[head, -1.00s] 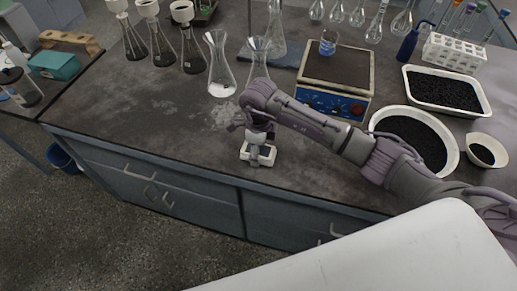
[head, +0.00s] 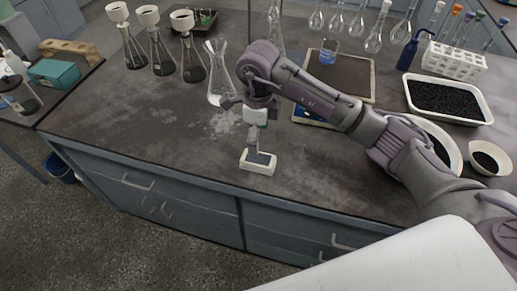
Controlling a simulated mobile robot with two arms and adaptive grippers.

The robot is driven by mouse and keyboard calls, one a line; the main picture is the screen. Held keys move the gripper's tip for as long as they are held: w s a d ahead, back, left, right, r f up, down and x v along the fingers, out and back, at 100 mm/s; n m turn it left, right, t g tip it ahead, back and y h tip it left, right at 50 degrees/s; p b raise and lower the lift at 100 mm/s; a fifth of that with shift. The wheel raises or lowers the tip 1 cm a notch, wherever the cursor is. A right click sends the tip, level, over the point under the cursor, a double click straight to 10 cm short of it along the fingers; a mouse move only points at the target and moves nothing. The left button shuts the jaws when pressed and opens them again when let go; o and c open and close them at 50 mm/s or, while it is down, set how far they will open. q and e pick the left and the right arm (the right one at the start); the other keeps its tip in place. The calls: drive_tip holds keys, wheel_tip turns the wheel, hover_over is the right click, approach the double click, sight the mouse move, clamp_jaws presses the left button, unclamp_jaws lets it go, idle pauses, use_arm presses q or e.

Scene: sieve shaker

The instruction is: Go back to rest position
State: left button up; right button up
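My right arm comes in from the right, and its gripper (head: 254,138) points down near the front edge of the bench. Below the fingertips is a small white block with a dark grey top (head: 258,162), on the bench top. I cannot tell whether the fingertips touch it. The fingers are small and seen nearly edge-on, so their opening is unclear. A pale green-white part (head: 256,116) shows just above the fingers. My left gripper is not in view.
Behind my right arm are a blue balance (head: 309,117), partly hidden, a white tray of black grains (head: 447,98), a tube rack (head: 454,62) and a small bowl (head: 489,157). Flasks with filters (head: 160,58) and a clear flask (head: 217,80) stand left. The bench's left front is clear.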

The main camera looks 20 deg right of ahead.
drive_tip(key=shift+r, duration=0.95)
